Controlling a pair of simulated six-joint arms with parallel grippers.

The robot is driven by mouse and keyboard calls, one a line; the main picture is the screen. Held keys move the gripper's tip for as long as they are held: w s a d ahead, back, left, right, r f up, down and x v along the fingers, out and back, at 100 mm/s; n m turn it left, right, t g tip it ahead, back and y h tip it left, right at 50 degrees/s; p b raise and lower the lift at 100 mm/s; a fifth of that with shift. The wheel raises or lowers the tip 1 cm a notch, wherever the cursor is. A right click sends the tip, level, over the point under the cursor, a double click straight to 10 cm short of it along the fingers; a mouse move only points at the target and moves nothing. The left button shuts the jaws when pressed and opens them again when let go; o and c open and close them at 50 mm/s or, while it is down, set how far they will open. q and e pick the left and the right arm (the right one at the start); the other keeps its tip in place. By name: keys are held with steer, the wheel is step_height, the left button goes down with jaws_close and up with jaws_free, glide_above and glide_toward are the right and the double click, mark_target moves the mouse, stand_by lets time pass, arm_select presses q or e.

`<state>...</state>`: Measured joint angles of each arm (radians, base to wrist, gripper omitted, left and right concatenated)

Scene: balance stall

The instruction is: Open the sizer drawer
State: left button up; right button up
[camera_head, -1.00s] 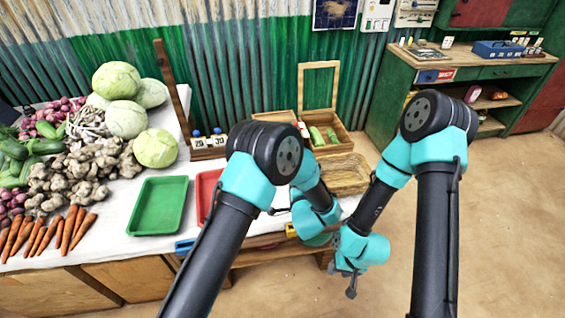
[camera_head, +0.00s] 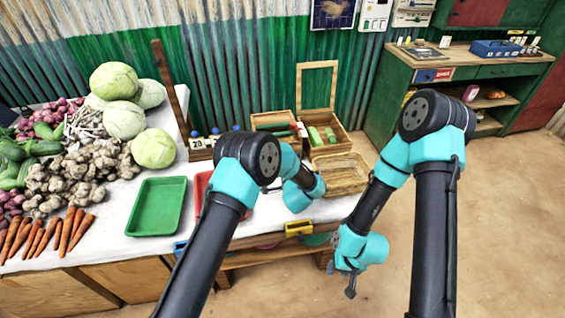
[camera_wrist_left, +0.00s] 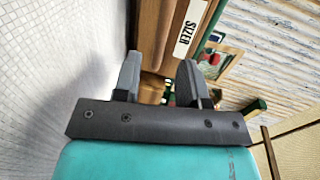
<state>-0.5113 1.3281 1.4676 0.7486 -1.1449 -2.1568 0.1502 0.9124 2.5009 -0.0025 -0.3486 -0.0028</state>
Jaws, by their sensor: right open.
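The sizer drawer shows in the left wrist view as a brown wooden front with a white "SIZER" label (camera_wrist_left: 190,28). A small brass-coloured knob (camera_wrist_left: 152,90) stands out from the wood. My left gripper (camera_wrist_left: 158,75) is open, with its two dark fingers apart and the knob in the gap between them. I cannot tell whether a finger touches it. In the head view my left arm hides the left gripper and the drawer front. My right gripper (camera_head: 350,284) is open and empty, low in front of the table's right end.
A green tray (camera_head: 157,206) and a partly hidden red tray (camera_head: 199,190) lie on the white-covered table. A wicker basket (camera_head: 345,174) and an open wooden box (camera_head: 335,120) stand near its right end. Cabbages (camera_head: 125,118) and other vegetables fill the left.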

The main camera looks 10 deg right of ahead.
arm_select(q)
steer(key=x, duration=0.6)
steer(key=shift+w, duration=0.1)
steer(key=shift+c, duration=0.4)
jaws_close()
